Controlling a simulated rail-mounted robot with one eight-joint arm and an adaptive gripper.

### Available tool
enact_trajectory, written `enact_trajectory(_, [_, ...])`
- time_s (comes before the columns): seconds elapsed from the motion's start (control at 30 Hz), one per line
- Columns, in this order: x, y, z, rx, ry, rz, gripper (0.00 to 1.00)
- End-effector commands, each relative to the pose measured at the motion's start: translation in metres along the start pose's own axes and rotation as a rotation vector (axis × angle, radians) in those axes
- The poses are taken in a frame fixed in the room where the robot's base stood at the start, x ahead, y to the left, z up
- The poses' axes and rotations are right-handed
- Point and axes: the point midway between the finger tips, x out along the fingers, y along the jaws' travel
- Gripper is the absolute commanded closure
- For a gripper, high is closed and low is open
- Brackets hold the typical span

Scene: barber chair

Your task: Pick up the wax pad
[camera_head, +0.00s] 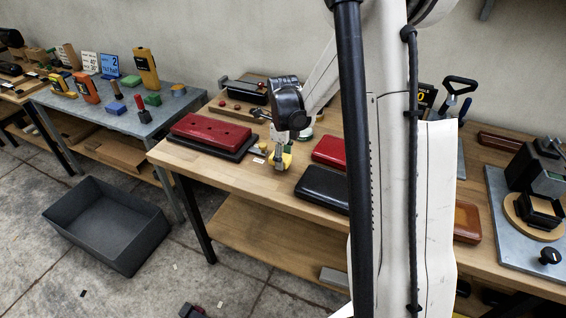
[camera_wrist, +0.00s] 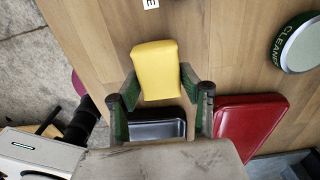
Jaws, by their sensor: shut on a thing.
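The yellow pad (camera_wrist: 156,66), which I take for the wax pad, is a small block with rounded edges between the two green fingers of my gripper (camera_wrist: 159,84) in the wrist view. My gripper is shut on it, one finger at each side. In the head view my gripper (camera_head: 281,158) points down over the wooden workbench (camera_head: 228,171), with the yellow pad (camera_head: 287,160) at its tips. I cannot tell whether the pad touches the bench top or is slightly above it.
A red padded piece (camera_head: 209,128) lies left of my gripper. Another red pad (camera_head: 329,151) and a black pad (camera_head: 322,189) lie to the right. A round green-rimmed tin (camera_wrist: 299,43) stands nearby. A grey bin (camera_head: 108,224) is on the floor.

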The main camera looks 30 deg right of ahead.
Motion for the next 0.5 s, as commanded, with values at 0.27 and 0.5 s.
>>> enact_trajectory(0.27, [-0.044, 0.041, 0.015, -0.005, 0.0, 0.0, 0.82])
enact_trajectory(0.5, [-0.071, 0.084, 0.031, -0.003, 0.0, 0.0, 0.82])
